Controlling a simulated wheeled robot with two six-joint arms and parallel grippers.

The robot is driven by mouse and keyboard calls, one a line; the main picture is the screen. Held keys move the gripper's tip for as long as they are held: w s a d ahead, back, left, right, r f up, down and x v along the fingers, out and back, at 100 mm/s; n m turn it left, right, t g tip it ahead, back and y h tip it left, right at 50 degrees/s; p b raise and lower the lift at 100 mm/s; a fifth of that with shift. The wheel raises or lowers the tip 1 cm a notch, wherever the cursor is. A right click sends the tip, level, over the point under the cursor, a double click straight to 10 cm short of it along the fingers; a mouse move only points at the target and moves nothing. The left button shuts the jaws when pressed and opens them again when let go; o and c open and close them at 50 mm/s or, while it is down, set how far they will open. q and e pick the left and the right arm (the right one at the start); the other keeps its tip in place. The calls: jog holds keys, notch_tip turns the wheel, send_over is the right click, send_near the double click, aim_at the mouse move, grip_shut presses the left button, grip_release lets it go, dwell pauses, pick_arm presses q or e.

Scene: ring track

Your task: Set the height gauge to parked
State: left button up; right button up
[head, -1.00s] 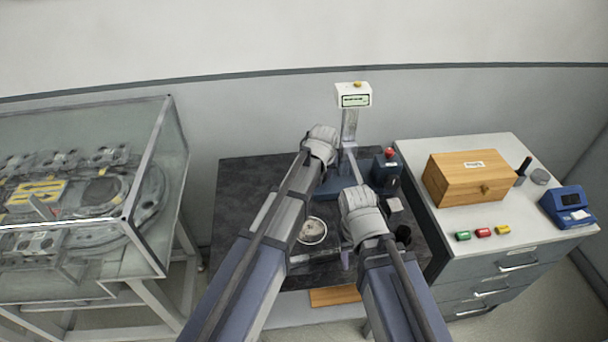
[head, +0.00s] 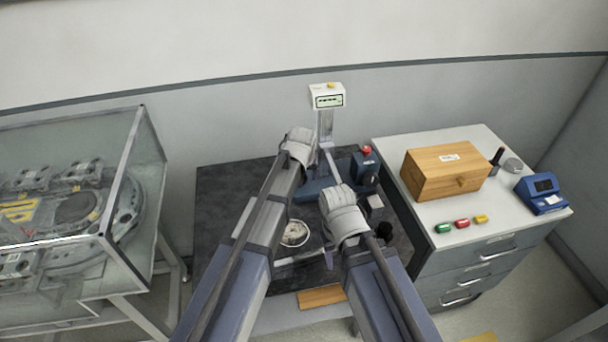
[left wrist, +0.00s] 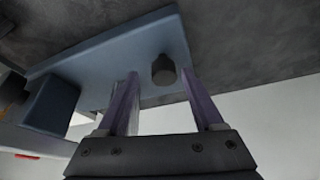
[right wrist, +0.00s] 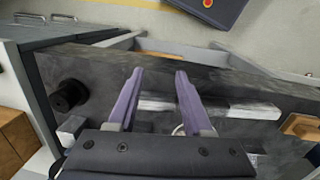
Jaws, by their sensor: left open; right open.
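The height gauge shows in the head view with a white display head (head: 327,96), an upright grey column (head: 326,128) and a blue base (head: 314,190), partly hidden by my arms. In the left wrist view a blue base (left wrist: 90,62) carries a dark round knob (left wrist: 163,70). My left gripper (left wrist: 165,82) is open there, with the knob showing between its fingers; I cannot tell whether they touch it. My right gripper (right wrist: 159,72) is open and empty over the dark table.
A dark blue box with a red button (head: 366,165) stands right of the gauge. A white dish (head: 294,233) lies on the dark table (head: 225,205). A drawer cabinet (head: 480,225) with a wooden box (head: 445,175) stands right, a glass case (head: 125,190) left.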

pick_arm(q)
jog(key=p+v, duration=0.7)
jog(key=shift+r, duration=0.35)
jog(key=shift+s, duration=0.1)
jog(key=s+a+f+m+g+y, duration=0.1)
jog(key=s+m+g, duration=0.3)
jog(key=s, duration=2.1)
jog(key=shift+f+g, duration=0.4)
jog(key=shift+g, duration=0.1)
jog(key=shift+s+a, duration=0.1)
jog(key=shift+a, duration=0.05)
